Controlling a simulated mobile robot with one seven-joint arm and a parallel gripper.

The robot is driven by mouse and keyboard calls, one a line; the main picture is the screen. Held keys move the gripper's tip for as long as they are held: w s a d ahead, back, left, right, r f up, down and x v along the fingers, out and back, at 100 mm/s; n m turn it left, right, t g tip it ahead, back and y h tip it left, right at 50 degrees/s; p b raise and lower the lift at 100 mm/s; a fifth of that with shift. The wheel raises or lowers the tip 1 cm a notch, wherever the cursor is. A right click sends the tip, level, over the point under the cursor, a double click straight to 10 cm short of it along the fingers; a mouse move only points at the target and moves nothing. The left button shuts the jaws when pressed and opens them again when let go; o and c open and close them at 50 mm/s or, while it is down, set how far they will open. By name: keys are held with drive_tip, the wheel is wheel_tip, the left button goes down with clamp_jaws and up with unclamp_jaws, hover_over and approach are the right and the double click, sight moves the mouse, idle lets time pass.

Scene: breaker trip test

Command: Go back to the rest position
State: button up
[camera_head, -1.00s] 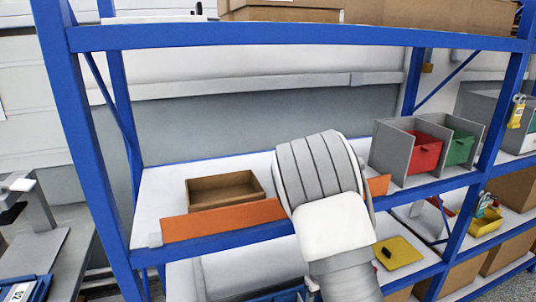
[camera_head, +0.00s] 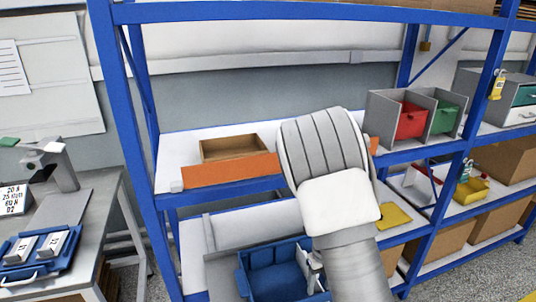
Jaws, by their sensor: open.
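My white and grey arm (camera_head: 340,200) rises through the lower middle of the picture, in front of the blue shelf rack. Part of my gripper (camera_head: 312,268) shows at the left edge of the arm, over the right side of a blue bin (camera_head: 258,254) on the lower shelf. The gripper is open; I see nothing held in it. Much of it is hidden behind the arm, and I cannot tell whether it touches the bin.
On the middle shelf are a brown open box (camera_head: 232,147) behind an orange strip (camera_head: 230,171), and red (camera_head: 411,121) and green (camera_head: 445,119) bins. A blue rack post (camera_head: 128,130) stands left. A side table holds a blue tray (camera_head: 15,270) with labelled blocks.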

drive_tip(key=s+a+r+n+t+y+p, duration=0.1)
drive_tip(key=s+r+n, duration=0.2)
drive_tip(key=r+n, duration=0.6)
drive_tip(key=s+a+r+n+t+y, duration=0.15)
drive_tip(key=s+r+n, duration=0.35)
drive_tip(key=r, duration=0.7)
drive_tip(key=s+d+r+n+t+h+p, duration=0.1)
drive_tip(key=s+d+r+n+t+h, duration=0.1)
drive_tip(key=s+r+n, duration=1)
drive_tip(key=s+n+t, duration=0.1)
drive_tip(key=n, duration=0.5)
drive_tip(key=shift+d+r, duration=0.25)
drive_tip(key=shift+r, duration=0.05)
